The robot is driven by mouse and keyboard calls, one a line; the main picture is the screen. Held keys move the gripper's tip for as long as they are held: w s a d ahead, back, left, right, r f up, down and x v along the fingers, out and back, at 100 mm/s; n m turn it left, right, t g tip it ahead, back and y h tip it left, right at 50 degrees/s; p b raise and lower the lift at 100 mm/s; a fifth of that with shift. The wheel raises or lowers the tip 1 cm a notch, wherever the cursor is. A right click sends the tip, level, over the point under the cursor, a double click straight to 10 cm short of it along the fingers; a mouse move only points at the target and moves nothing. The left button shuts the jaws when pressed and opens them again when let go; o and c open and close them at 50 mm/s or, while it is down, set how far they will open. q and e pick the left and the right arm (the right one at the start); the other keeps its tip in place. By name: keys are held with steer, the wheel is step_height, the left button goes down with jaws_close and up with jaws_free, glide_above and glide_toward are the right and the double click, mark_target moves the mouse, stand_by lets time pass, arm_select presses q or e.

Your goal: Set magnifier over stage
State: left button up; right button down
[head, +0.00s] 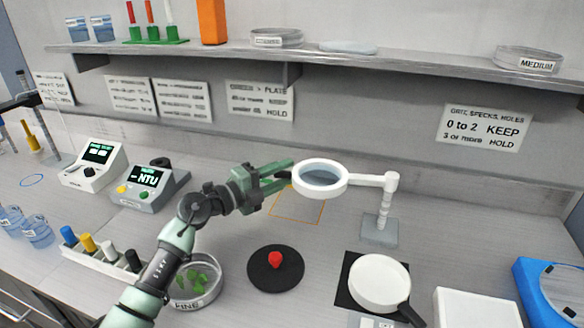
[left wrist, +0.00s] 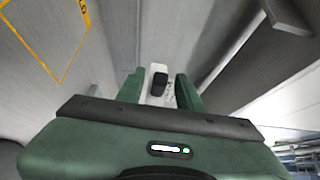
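The magnifier (head: 320,178) is a white ring with a clear lens on a side arm, carried by a post on a grey base (head: 380,231). My left gripper (head: 284,174) is at the ring's left side, its green fingers around a short dark tab. In the left wrist view the dark tab (left wrist: 159,83) shows between the parted fingertips (left wrist: 159,90), with visible gaps beside it. A white round plate (head: 379,282) on a black square lies in front of the post; I cannot tell whether it is the stage. The lens is left of it. My right gripper is out of view.
An orange outlined square (head: 298,210) is on the bench under the lens. A black disc with a red knob (head: 275,261) and a dish of greens (head: 196,283) stand in front. Two meters (head: 150,187) stand at left. A shelf (head: 310,58) runs above.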

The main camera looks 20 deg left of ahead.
arm_select(q)
steer(key=shift+x, duration=1.5)
steer(key=shift+a+f, duration=0.1)
jaws_close()
